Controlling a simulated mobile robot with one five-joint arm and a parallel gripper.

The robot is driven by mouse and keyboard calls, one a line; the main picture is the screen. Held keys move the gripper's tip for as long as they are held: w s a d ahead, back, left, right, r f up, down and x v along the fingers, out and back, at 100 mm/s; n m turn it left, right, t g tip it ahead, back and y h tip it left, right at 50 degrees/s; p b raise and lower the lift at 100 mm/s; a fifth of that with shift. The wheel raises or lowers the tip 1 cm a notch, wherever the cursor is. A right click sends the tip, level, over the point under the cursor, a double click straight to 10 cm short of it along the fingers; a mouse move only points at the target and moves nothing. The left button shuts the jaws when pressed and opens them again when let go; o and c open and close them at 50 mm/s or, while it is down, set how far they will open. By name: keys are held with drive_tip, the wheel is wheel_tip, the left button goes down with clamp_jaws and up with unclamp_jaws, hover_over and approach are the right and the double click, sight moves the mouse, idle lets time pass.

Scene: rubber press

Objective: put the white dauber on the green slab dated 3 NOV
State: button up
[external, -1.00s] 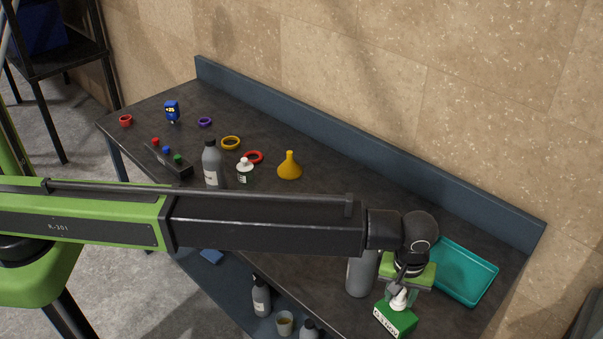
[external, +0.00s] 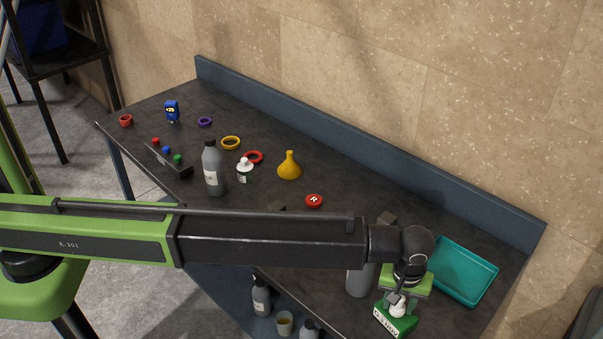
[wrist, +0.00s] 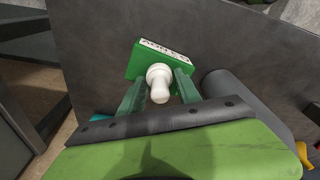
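The green slab (external: 393,322) lies near the front edge at the right of the bench. Its white label strip reads as 3 NOV, and the slab also shows in the wrist view (wrist: 148,60). The white dauber (wrist: 160,88) is between the two green fingers of my gripper (wrist: 162,84), which look closed against its sides. In the external view the dauber (external: 398,310) appears over the slab. I cannot tell whether its foot touches the slab top. My gripper (external: 397,298) points down there, and its fingers are partly hidden.
A grey bottle (external: 360,282) stands close left of the slab. A teal tray (external: 466,270) lies to the right and behind. My arm spans the front of the bench.

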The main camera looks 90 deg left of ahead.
sight(397, 311)
drive_tip(key=shift+o, duration=1.4)
drive_tip(key=shift+r, duration=0.1)
wheel_tip(397, 311, up, 12)
drive_tip(key=d+p, duration=0.1)
drive_tip(key=p, duration=1.2)
drive_tip(key=s+a+m, duration=0.2)
drive_tip(key=s+m, duration=0.5)
drive_tip(key=s, duration=0.9)
drive_tip(key=s+a+m+h, duration=0.1)
drive_tip(key=s+m, duration=0.6)
drive_tip(key=s, duration=1)
drive_tip(key=shift+a+g+b, duration=0.3)
drive_tip(key=shift+a+b, duration=0.1)
drive_tip(key=shift+a, duration=0.05)
